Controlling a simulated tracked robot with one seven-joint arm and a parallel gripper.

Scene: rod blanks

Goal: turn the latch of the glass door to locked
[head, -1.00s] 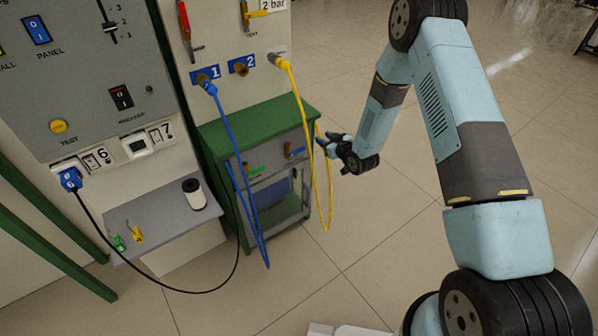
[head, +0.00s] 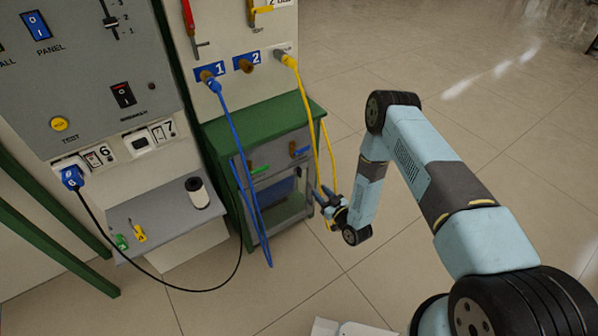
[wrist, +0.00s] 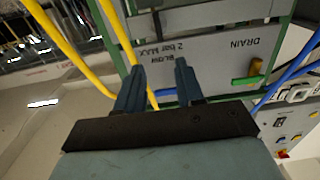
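The glass door (head: 283,194) is in the front of the low green cabinet in the head view, under the grey valve panel; something blue shows through it. My gripper (head: 321,192) is at the right side of the cabinet front, close to the door's right edge. In the wrist view my gripper (wrist: 158,75) has its two fingers apart with no object held between them. They point at the grey cabinet front by the "BLOW 2 bar MAX" lettering.
A yellow hose (head: 303,92) hangs close to my gripper, and a blue hose (head: 238,147) crosses the cabinet's left side. A green drain handle (head: 259,170) and a blue handle (head: 301,152) sit above the door. A grey shelf (head: 165,218) stands left. Floor at right is clear.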

